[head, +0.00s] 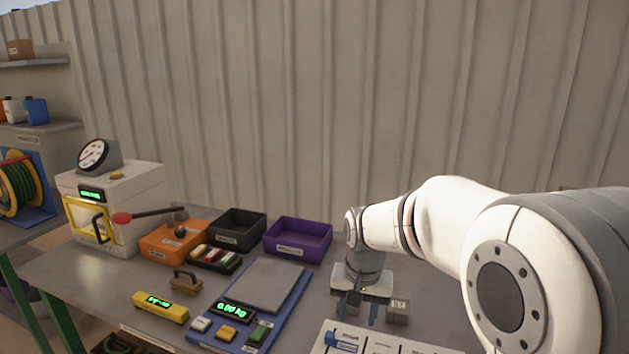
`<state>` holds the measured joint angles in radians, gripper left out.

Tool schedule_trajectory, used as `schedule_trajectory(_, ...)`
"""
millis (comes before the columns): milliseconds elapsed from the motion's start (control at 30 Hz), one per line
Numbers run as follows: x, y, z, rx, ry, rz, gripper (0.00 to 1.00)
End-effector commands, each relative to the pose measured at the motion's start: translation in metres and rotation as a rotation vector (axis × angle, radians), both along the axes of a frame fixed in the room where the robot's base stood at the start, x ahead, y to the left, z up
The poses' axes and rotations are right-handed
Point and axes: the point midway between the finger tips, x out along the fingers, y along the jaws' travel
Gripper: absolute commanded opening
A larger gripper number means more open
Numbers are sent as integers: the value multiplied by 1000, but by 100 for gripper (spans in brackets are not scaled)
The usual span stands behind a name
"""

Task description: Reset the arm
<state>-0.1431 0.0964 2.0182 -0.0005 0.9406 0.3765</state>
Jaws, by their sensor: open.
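My gripper (358,309) hangs from my white arm, pointing down over the right part of the grey table (75,275). Its two bluish fingers are apart, and I see nothing held between them. A small grey block (398,313) with a label sits just right of the fingers; I cannot tell whether they touch. A white board with dark lines (385,345) lies in front, with a blue piece (343,341) on it. My arm reaches in from the right and hides the table's right side.
Left of my gripper is a blue scale (290,306) with a grey plate. Behind stand purple (298,238), black (237,230) and orange (172,240) bins. A yellow device (160,306) lies at the front.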

Motion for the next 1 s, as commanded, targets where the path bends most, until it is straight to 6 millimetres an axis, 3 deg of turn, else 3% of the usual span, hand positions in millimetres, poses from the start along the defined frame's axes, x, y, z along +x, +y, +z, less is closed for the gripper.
schedule_trajectory(200,-78,-34,27,-11,-74,90,42)
schedule_trajectory(400,-142,-53,29,-33,-131,169,42)
schedule_trajectory(500,-164,-59,27,-42,-152,199,42)
schedule_trajectory(700,-184,-63,22,-53,-166,226,42)
schedule_trajectory(1000,-184,-63,21,-54,-167,228,42)
